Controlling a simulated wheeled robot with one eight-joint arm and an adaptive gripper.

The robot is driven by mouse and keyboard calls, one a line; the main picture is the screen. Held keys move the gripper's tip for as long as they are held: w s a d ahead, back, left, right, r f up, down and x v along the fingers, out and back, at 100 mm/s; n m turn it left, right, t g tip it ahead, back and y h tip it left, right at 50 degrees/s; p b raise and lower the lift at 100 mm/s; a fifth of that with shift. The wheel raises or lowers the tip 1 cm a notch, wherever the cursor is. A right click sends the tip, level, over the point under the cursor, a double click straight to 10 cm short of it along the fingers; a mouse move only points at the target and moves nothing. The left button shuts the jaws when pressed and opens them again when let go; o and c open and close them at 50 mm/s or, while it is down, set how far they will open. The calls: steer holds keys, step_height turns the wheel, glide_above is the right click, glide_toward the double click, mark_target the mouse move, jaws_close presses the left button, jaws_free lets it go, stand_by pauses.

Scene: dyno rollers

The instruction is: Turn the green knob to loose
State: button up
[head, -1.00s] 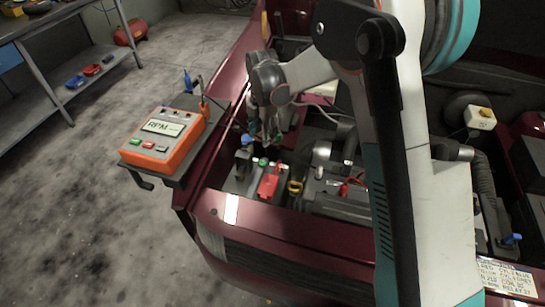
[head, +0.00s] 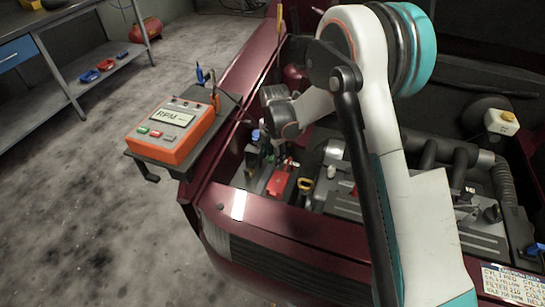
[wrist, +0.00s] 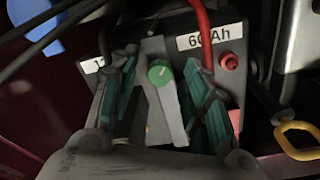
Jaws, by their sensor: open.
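The green knob (wrist: 159,74) is round and shows in the middle of the wrist view. It sits at the top of a pale grey lever-like strip (wrist: 167,112) on a dark battery (wrist: 153,25). My gripper (wrist: 161,62) is open, with one green-padded finger left of the knob and one right of it. Both fingers look apart from the knob. In the head view my gripper (head: 276,150) points down into the front left corner of the engine bay. The knob is hard to make out there.
A red cable (wrist: 202,30) and red terminal (wrist: 229,62) lie right of the knob. A yellow ring handle (wrist: 297,140) is at lower right. Black cables cross upper left, near a blue part (wrist: 35,28). An orange RPM meter (head: 172,128) stands left of the car.

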jaws_close()
steer(key=shift+m, duration=0.3)
steer(key=m, duration=1.1)
steer(key=shift+m, duration=0.3)
stand_by(0.5)
